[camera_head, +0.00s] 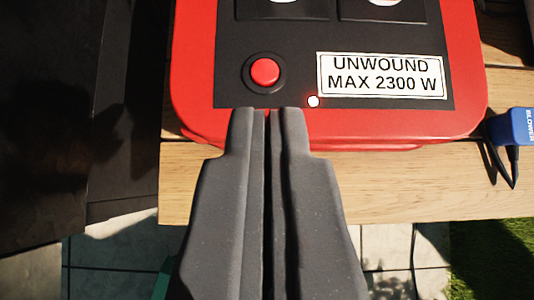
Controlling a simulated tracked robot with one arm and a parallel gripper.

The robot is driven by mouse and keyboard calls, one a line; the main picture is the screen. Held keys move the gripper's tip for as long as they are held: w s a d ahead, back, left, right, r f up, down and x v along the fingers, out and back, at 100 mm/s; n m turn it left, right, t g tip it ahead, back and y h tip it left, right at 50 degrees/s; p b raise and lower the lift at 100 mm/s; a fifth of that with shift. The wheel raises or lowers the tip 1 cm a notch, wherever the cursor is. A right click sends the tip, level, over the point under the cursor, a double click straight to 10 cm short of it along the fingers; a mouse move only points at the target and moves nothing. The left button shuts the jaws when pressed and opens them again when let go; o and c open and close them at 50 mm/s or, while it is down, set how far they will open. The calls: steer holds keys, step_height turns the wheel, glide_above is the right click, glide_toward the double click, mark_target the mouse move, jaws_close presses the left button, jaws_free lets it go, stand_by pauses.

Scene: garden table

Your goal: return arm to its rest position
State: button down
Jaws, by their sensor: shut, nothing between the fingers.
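My gripper (268,112) comes in from the bottom of the head camera view. Its two grey fingers are shut side by side with nothing between them. Their tips overlap the front edge of a red box (455,60) with a black panel, just below a round red button (265,72) in the picture. I cannot tell whether the tips touch the box. The rest of my arm is out of view.
The box has a label (381,75) reading "UNWOUND MAX 2300 W" and a small lit lamp (313,101). It sits on a wooden table (430,185). A blue plug (513,128) with a black cable lies right. A dark object (80,110) fills the left. Paving and grass show below.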

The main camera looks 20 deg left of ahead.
steer(key=shift+r, duration=0.1)
steer(key=s+r+m+t+h+p, duration=0.1)
steer(key=s+r+t, duration=0.1)
steer(key=r, duration=1)
steer(key=s+r+m+t+h+p, duration=0.1)
steer(key=s+r, duration=0.2)
steer(key=r, duration=1)
steer(key=s+a+r+t, duration=0.1)
steer(key=s+r, duration=0.4)
steer(key=r, duration=0.4)
steer(key=s+a+r+m+t, duration=0.1)
steer(key=s+a+r+t, duration=0.1)
steer(key=s+r, duration=0.4)
step_height(320, 180, up, 4)
steer(key=shift+s+r+m+t+h+p, duration=0.1)
steer(key=shift+s+m+t+h+p, duration=0.2)
steer(key=shift+h+p, duration=0.1)
